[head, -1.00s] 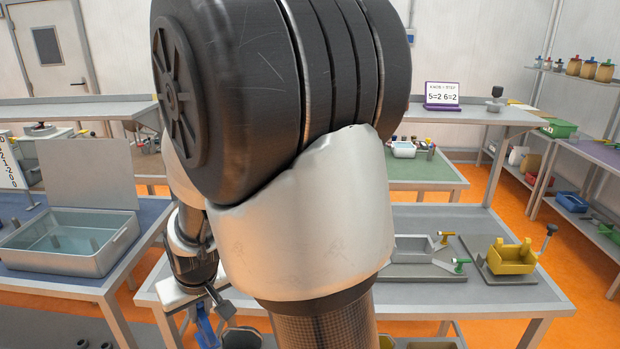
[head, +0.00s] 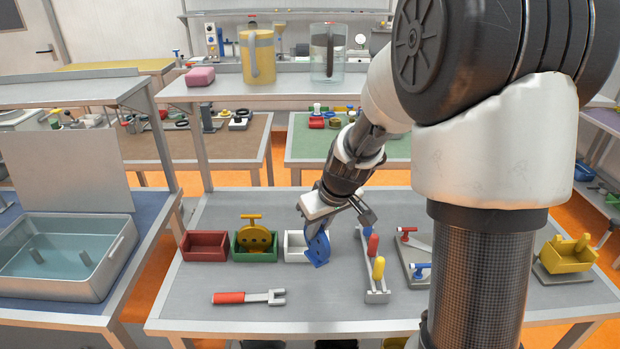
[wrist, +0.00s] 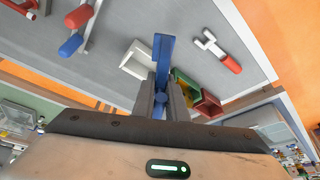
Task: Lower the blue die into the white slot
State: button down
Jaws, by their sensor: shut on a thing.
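The blue die (head: 318,246) is a flat blue piece, held on edge and tilted below my gripper (head: 330,208). My gripper is shut on its upper part. In the wrist view the die (wrist: 163,52) sticks out beyond the shut fingers (wrist: 161,100). The white slot (head: 294,254) is an open white box on the grey table. In the head view the die overlaps the slot's right end and hides it. In the wrist view the slot (wrist: 136,62) lies just left of the die. The gap in height between them is not clear.
Left of the slot stand a green box (head: 240,255) with a yellow die (head: 256,238) and a red box (head: 205,247). A red-handled fork tool (head: 232,297) lies in front. A grey rack with red and yellow handles (head: 378,268) stands close right of the die.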

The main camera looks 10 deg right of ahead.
jog(key=w+r+n+g+y+p, duration=0.25)
jog(key=w+r+n, duration=0.25)
jog(key=w+n, duration=0.65)
notch_tip(320, 180, down, 6)
jog(key=b, duration=0.3)
jog(key=shift+s+a+g, duration=0.15)
jog(key=shift+g, duration=0.2)
jog(key=shift+f+b, duration=0.15)
jog(key=shift+b, duration=0.15)
notch_tip(320, 180, down, 7)
jog(key=b, duration=0.6)
dwell(1.0)
jog(key=shift+f+b, duration=0.55)
jog(key=shift+f, duration=0.05)
dwell(0.8)
jog(key=c, duration=1.7)
grip_release()
jog(key=shift+s+y, duration=0.1)
jog(key=shift+y, duration=0.15)
